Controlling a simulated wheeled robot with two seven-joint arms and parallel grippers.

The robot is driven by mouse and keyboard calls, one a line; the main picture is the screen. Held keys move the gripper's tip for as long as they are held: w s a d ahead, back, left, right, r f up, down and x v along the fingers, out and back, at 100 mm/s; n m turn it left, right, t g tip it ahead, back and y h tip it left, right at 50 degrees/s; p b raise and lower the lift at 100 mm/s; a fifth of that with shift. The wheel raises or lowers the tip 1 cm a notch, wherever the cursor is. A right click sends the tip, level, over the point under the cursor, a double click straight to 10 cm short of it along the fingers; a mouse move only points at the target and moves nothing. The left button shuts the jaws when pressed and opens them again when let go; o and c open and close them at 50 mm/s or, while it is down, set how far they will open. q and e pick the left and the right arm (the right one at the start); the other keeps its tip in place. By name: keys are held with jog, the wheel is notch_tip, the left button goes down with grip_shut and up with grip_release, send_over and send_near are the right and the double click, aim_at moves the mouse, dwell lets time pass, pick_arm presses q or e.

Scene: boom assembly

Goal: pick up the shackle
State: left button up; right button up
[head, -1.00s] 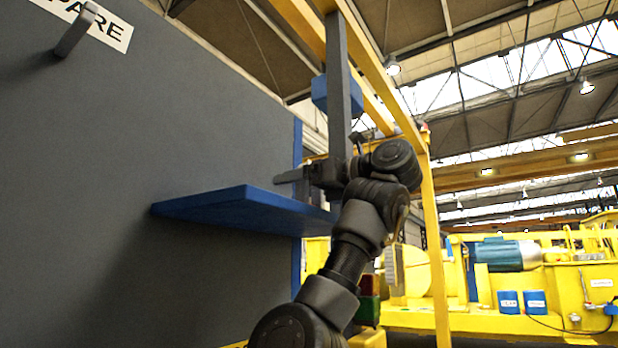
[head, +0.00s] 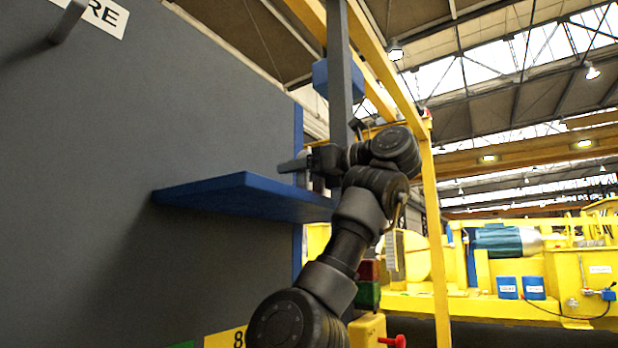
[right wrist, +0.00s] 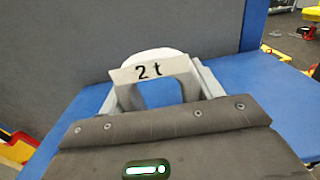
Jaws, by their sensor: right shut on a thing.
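In the right wrist view a pale grey shackle (right wrist: 152,56) with a white "2 t" label stands over a blue shelf (right wrist: 288,98). My right gripper (right wrist: 158,92) is shut on the shackle; its body covers the lower part of the view and hides the shackle's lower end. In the head view my right gripper (head: 296,166) is just above the right end of the blue shelf (head: 225,198), close to the dark grey panel. The shackle is small and mostly hidden there. I cannot tell whether it still touches the shelf. My left gripper is not in view.
The dark grey panel (head: 110,150) stands behind the shelf on the left. A grey upright post (head: 340,70) with a blue block (head: 322,78) and a yellow frame post (head: 436,230) stand near my right arm. Yellow machinery (head: 510,295) fills the right background.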

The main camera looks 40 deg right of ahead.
jog(key=shift+r, duration=0.15)
jog(key=shift+r+b, duration=0.55)
jog(key=shift+r, duration=0.2)
jog(key=s+d+r+p, duration=0.2)
jog(key=s+d+r, duration=0.5)
jog(key=d+r, duration=0.4)
jog(key=shift+s+d+r, duration=0.15)
jog(key=shift+d, duration=0.45)
